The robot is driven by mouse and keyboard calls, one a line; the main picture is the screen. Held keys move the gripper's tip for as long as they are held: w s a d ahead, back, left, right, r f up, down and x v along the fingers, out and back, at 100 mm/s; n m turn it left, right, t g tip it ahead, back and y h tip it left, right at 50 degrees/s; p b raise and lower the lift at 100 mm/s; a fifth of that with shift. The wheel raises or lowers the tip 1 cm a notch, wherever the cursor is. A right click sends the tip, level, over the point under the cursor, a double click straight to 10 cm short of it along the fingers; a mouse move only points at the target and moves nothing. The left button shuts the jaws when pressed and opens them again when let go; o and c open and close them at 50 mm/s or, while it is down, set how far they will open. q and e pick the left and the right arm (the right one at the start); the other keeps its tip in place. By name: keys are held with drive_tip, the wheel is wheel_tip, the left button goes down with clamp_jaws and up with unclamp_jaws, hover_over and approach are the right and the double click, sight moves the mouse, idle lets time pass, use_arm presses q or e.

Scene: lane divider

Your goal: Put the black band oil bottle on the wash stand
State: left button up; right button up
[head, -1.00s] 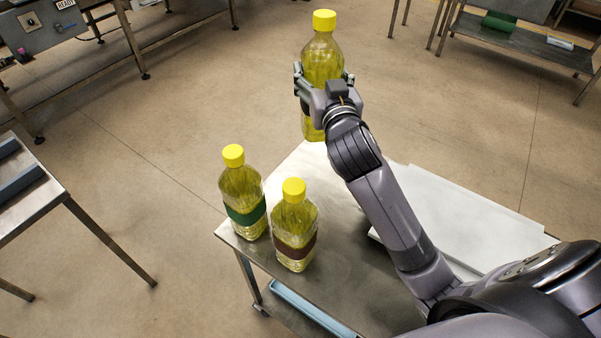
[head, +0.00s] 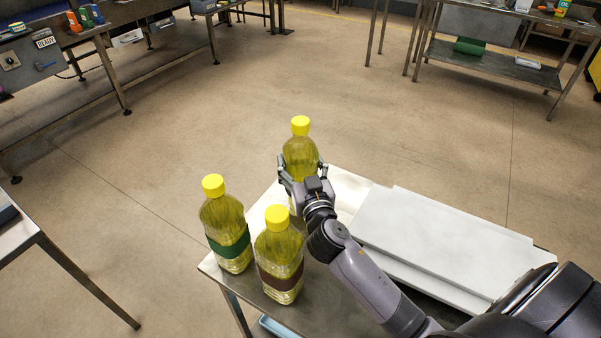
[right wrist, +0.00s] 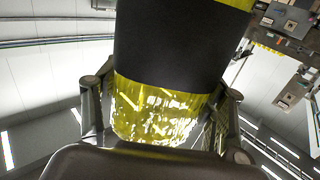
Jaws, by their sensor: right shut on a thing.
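The black band oil bottle (head: 300,152) is a clear bottle of yellow oil with a yellow cap, upright in my right gripper (head: 303,170). In the right wrist view its wide black band (right wrist: 170,45) fills the upper middle, with the gripper's fingers on both sides of the bottle. In the head view the gripper hides the band and the bottle's lower part. The bottle is by the cart's far edge; whether its base touches anything is hidden. My left gripper is not in view. I cannot tell which furniture is the wash stand.
A green-banded bottle (head: 226,225) and a brown-banded bottle (head: 280,258) stand close by on the metal cart (head: 240,285). White panels (head: 440,235) lie on its right. A bench with a READY sign (head: 45,42) is far left, a shelved table (head: 485,62) far right. Open floor lies between.

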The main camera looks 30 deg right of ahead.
drive_tip(key=shift+f, duration=1.15)
drive_tip(key=shift+f+b, duration=0.15)
drive_tip(key=shift+b, duration=0.15)
drive_tip(key=o, duration=1.9)
drive_tip(key=shift+f, duration=0.1)
drive_tip(key=shift+o, duration=0.2)
drive_tip(key=shift+s, duration=0.15)
